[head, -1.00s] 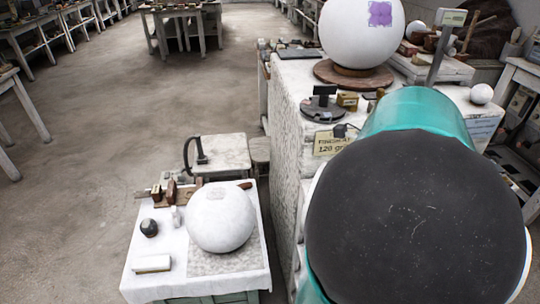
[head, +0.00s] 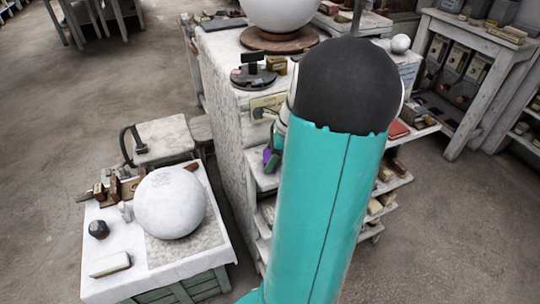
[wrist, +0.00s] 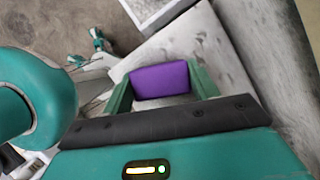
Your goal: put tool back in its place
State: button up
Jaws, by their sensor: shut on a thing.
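In the wrist view a purple block (wrist: 160,81) is held between the two green fingers of my gripper (wrist: 162,72). The jaws are shut on the block. In the head view a purple bit of the block (head: 271,161) shows at the left edge of my arm, beside the cabinet's shelf side. Most of my gripper is hidden there behind my teal arm. A yellowish label card (head: 268,106) is on the upper part of the cabinet (head: 228,120). Which spot is the tool's place cannot be told from these frames.
A white-draped table (head: 110,285) at lower left bears a plaster sphere (head: 169,202), a white block (head: 110,264) and a dark round object (head: 98,229). A turntable (head: 254,77) sits on the cabinet top. Open shelves hold small items right of my arm.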

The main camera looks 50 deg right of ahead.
jog(key=o, duration=1.1)
jog(key=v, duration=1.2)
jog(key=w+a+r+n+g+h, duration=0.1)
jog(key=w+a+r+n, duration=0.15)
jog(key=a+n, duration=0.55)
jog(key=w+a+r+n+h, duration=0.1)
jog(key=w+a+n, duration=0.35)
jog(key=a, duration=0.85)
jog(key=s+a+n+t, duration=0.1)
jog(key=s+a+n, duration=0.1)
jog(key=a+n, duration=0.3)
jog(key=s+a+n+t, duration=0.1)
jog(key=s+a+n, duration=0.1)
jog(key=a+n, duration=0.3)
jog(key=s+a+n+t, duration=0.1)
jog(key=s+a+n, duration=0.1)
jog(key=a+n, duration=0.4)
jog(key=shift+a+h, duration=0.4)
jog(key=shift+a, duration=0.65)
